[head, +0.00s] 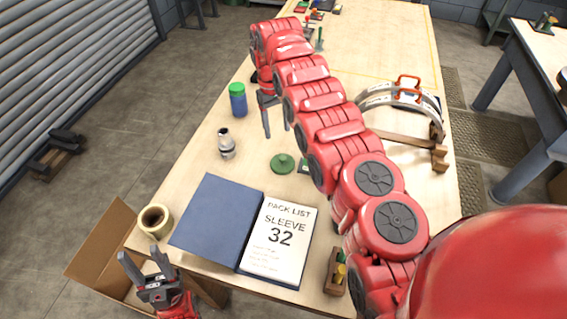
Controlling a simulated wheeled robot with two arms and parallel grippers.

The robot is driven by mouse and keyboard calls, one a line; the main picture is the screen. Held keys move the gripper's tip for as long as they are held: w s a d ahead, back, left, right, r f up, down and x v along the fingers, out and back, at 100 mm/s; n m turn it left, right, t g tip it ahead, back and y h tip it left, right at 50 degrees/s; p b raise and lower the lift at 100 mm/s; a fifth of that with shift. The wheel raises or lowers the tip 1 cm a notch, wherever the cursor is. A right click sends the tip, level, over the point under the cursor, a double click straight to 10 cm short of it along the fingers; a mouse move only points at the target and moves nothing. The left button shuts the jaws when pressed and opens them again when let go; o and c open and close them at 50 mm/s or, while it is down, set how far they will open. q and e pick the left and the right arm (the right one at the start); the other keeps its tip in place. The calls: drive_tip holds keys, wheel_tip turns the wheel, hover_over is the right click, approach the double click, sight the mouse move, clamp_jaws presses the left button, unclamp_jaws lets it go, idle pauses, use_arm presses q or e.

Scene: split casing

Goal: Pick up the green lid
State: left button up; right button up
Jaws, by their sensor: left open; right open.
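The green lid (283,163) is a flat round disc with a small knob, lying on the wooden table (205,165) near the middle. My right arm reaches over the table from the lower right, and its open gripper (277,134) points down, above and beyond the lid in the picture, apart from it. Nothing shows between its fingers. A small green piece (303,166) right of the lid is partly hidden by my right arm. My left gripper (140,254) is open and empty at the lower left, by the cardboard box (98,240), far from the lid.
A blue jar with a green cap (238,100) and a grey-white bottle (226,143) stand left of the lid. An open binder (216,220), a tape roll (155,220) and a small wooden holder (336,272) are nearer. A curved casing with an orange handle (408,88) stands right of my arm.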

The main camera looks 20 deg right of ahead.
hover_over(282, 158)
drive_tip(key=w, duration=0.1)
wheel_tip(282, 158, down, 6)
drive_tip(key=shift+a+r+p, duration=0.15)
drive_tip(key=shift+r+p, duration=0.1)
drive_tip(key=shift+p, duration=0.1)
drive_tip(key=shift+f, duration=0.55)
drive_tip(key=f, duration=0.1)
drive_tip(key=f+p, duration=0.1)
drive_tip(key=f, duration=0.1)
drive_tip(key=s+f, duration=0.1)
drive_tip(key=shift+d+f+p, duration=0.2)
drive_tip(key=shift+d+p, duration=0.05)
drive_tip(key=shift+p, duration=0.05)
drive_tip(key=shift+w, duration=0.15)
clamp_jaws()
